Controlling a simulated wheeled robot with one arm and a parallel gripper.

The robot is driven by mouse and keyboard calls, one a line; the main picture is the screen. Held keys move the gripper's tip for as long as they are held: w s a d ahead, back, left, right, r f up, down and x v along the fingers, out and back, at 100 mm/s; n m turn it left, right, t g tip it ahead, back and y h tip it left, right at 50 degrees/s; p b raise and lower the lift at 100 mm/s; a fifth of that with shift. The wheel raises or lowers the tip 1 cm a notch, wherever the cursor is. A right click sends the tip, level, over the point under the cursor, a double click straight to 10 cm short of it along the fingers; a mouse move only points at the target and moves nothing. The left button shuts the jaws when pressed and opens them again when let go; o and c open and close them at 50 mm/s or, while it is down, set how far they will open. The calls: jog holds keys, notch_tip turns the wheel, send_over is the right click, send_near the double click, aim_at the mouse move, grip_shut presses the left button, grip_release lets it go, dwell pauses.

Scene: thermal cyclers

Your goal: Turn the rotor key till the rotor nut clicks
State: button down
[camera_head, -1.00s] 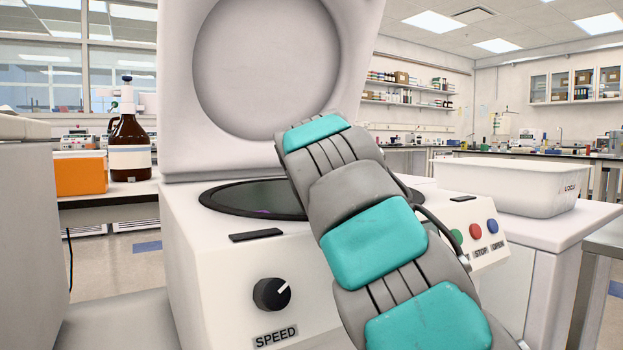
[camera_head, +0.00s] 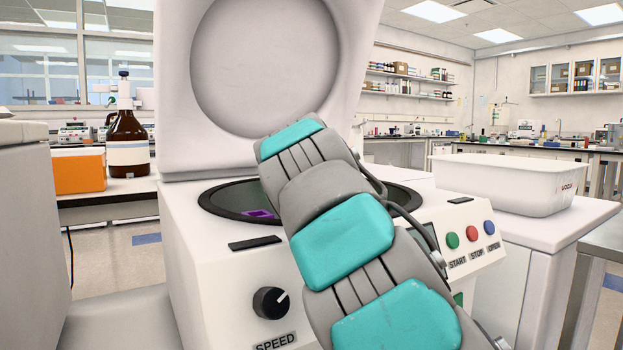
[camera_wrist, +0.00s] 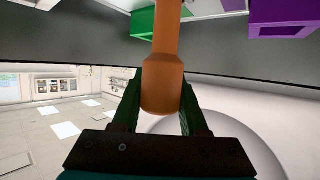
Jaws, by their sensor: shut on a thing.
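The centrifuge (camera_head: 200,260) stands with its lid (camera_head: 265,65) raised. In the head view my arm covers much of the open bowl (camera_head: 225,205) and hides my gripper. In the wrist view my gripper (camera_wrist: 162,105) is shut on an orange rod-like handle, which I take to be the rotor key (camera_wrist: 165,70). The key's far end runs out of the top of the picture. A green block (camera_wrist: 145,22) and a purple block (camera_wrist: 280,20) show near it inside the bowl. The purple one also shows in the head view (camera_head: 258,214). The rotor nut is not visible.
The front panel has a SPEED knob (camera_head: 270,302) and START, STOP and OPEN buttons (camera_head: 471,233). A white bin (camera_head: 500,180) stands to the right. An orange box (camera_head: 78,172) and a brown bottle (camera_head: 127,135) are at the left. The raised lid stands behind my arm.

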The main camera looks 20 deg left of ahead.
jog(key=shift+d+m+h+p, duration=0.25)
jog(key=shift+m+h+p, duration=0.45)
jog(key=shift+p, duration=0.8)
jog(key=shift+d+m+h+p, duration=0.15)
jog(key=shift+m+h+p, duration=0.5)
jog(key=shift+p, duration=0.8)
jog(key=shift+w+d+m+h+p, duration=0.1)
jog(key=shift+m+h+p, duration=0.6)
jog(key=shift+p, duration=0.7)
